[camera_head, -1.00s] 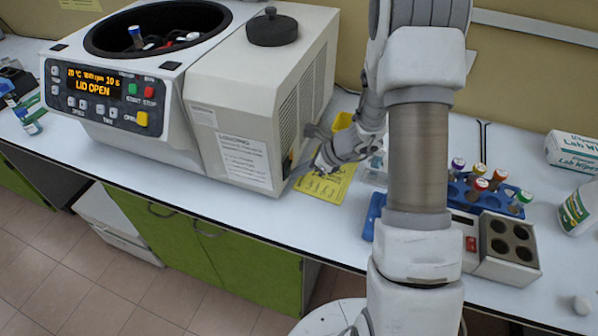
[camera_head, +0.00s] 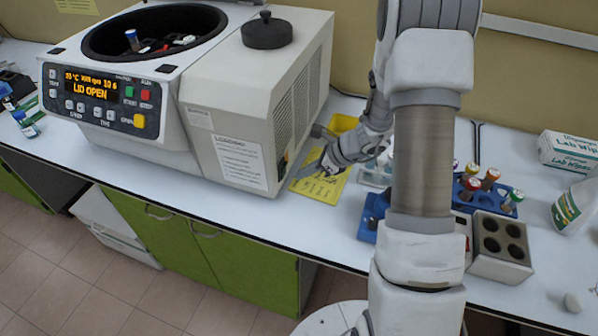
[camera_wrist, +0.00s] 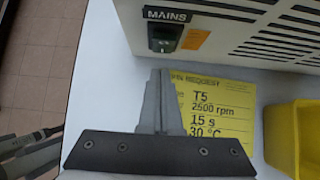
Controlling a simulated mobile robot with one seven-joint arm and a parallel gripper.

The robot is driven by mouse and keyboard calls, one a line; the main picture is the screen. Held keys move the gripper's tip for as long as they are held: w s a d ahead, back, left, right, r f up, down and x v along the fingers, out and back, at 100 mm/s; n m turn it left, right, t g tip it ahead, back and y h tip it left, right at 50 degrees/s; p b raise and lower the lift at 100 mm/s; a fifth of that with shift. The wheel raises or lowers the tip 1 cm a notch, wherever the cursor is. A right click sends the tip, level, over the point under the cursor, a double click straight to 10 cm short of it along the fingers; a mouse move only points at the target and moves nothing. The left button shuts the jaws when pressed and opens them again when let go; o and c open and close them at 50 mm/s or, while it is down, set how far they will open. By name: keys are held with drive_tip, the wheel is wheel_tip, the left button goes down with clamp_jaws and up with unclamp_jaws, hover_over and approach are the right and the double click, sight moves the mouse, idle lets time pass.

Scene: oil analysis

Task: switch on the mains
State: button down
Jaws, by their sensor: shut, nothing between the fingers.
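The centrifuge (camera_head: 225,95) stands on the bench at the left, lid open, its display (camera_head: 92,83) lit and reading LID OPEN. The mains switch (camera_wrist: 164,31) is on its right side panel, low, under a MAINS label (camera_wrist: 166,14). In the wrist view it has a dark frame with a green part showing and an orange label beside it. My gripper (camera_wrist: 159,78) is shut and empty, its fingers pointing toward the switch with a gap between. In the head view my gripper (camera_head: 308,170) is just right of that side panel, above the yellow request sheet (camera_head: 322,186).
A yellow tray (camera_wrist: 292,138) lies right of my gripper. Vents (camera_wrist: 275,45) are beside the switch. A blue tube rack (camera_head: 480,190) and a grey block with holes (camera_head: 500,248) stand farther right. The bench front is clear.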

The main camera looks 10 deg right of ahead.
drive_tip(key=s+d+r, duration=0.5)
drive_tip(key=d+r, duration=0.1)
drive_tip(key=d, duration=0.1)
drive_tip(key=shift+d, duration=0.25)
drive_tip(key=s+a+r+n+h, duration=0.3)
drive_tip(key=s+a+r+n, duration=0.1)
drive_tip(key=s+r+n, duration=0.6)
drive_tip(key=s+a+r+n+t+h, duration=0.1)
drive_tip(key=s+a+r+n+h, duration=0.2)
drive_tip(key=s+r+n, duration=0.7)
drive_tip(key=a+n, duration=0.1)
drive_tip(key=n, duration=0.3)
drive_tip(key=shift+a+r+n+h, duration=0.25)
drive_tip(key=shift+r+n+h, duration=0.1)
drive_tip(key=shift+n+h, duration=0.05)
